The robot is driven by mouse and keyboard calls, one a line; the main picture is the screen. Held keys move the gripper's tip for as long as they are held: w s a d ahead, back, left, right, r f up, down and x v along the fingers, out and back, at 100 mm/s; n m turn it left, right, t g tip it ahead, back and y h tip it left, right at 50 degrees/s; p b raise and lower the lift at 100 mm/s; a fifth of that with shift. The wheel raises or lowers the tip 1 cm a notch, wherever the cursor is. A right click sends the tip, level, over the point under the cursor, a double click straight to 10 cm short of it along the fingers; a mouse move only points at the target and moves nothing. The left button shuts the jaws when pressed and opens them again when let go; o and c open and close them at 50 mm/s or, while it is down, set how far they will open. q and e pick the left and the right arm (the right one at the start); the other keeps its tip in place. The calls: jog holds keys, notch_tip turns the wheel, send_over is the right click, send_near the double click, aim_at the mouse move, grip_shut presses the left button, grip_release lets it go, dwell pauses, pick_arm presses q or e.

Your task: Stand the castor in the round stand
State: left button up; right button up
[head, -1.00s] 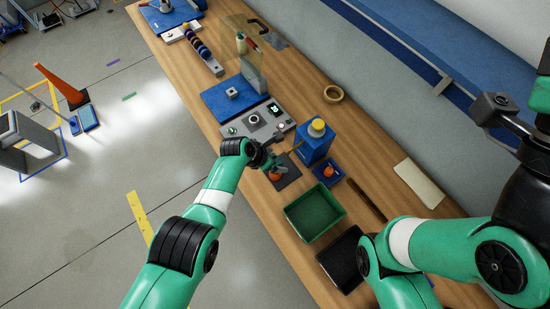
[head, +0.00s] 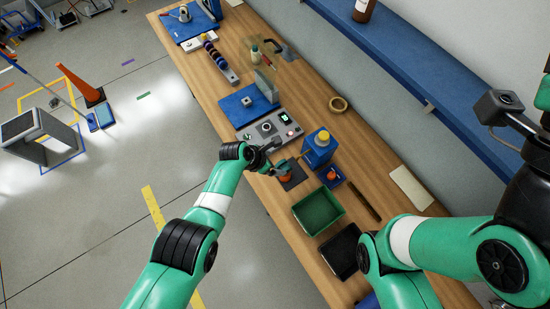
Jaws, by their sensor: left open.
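A small orange piece (head: 285,170), perhaps the castor, is on a dark square mat (head: 294,182) near the table's front edge. My left gripper (head: 278,164) is open right at this piece and partly hides it; I cannot tell whether they touch. A second orange piece (head: 332,174) sits on a small blue tray (head: 325,182) to the right. A tan ring (head: 338,104) lies flat and empty near the wall side; it may be the round stand, but I cannot be sure. My right arm shows at the right, its gripper out of view.
A blue container with a yellow cap (head: 318,148) stands close behind the mat. A grey control box (head: 270,128) is to the left, a green bin (head: 318,211) and a black tray (head: 341,252) to the right. Bare wood (head: 375,150) lies near the wall.

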pick_arm(q)
jog(key=shift+s+a+r, duration=0.1)
jog(key=shift+a+r, duration=0.05)
jog(key=shift+r, duration=0.1)
dwell(0.6)
